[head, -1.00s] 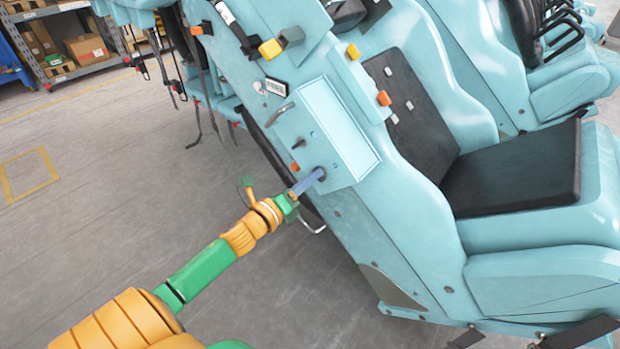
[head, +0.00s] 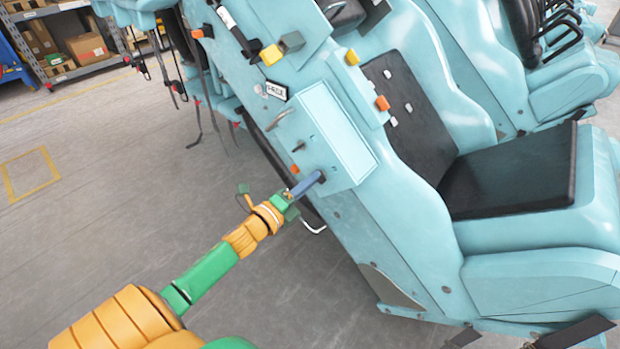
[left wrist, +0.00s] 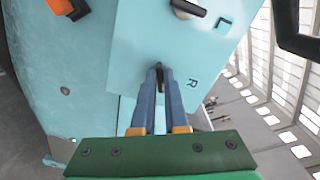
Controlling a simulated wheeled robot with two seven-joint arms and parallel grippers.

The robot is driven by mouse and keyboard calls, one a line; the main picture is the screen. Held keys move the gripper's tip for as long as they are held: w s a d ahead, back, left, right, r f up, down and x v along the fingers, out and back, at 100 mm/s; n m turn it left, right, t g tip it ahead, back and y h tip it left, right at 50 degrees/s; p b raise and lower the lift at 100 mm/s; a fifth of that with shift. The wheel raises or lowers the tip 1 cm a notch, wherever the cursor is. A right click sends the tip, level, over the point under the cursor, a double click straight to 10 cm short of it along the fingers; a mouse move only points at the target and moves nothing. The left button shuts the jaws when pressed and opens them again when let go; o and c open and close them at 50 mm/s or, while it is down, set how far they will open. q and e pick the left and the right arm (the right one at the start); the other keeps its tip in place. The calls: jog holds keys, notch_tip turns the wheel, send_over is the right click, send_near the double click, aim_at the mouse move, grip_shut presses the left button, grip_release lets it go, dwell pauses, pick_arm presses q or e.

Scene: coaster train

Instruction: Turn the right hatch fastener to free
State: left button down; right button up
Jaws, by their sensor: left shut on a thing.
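The pale blue hatch box (head: 345,140) sits on the side of the blue coaster car. My left gripper (head: 318,178) reaches its lower end from the left. In the left wrist view the blue fingers (left wrist: 158,72) are closed on the small dark right fastener (left wrist: 158,66), beside a letter R. The fingers hide most of it, so its exact angle cannot be told. The left fastener (left wrist: 188,8), a dark lever on a round metal base, is beside a letter L; it also shows in the head view (head: 299,147). My right gripper is out of view.
The car's black seat (head: 515,170) is to the right. Straps hang at the upper left. The floor to the left is open.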

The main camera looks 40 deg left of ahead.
pick_arm(q)
jog(key=shift+f+n+p, duration=0.15)
jog(key=shift+n+p, duration=0.75)
jog(key=shift+n, duration=2.3)
jog(key=shift+f+n+p, duration=0.1)
jog(key=shift+n+p, duration=0.75)
jog(key=shift+n, duration=2.35)
jog(key=c, duration=0.9)
grip_release()
jog(key=shift+c, duration=0.2)
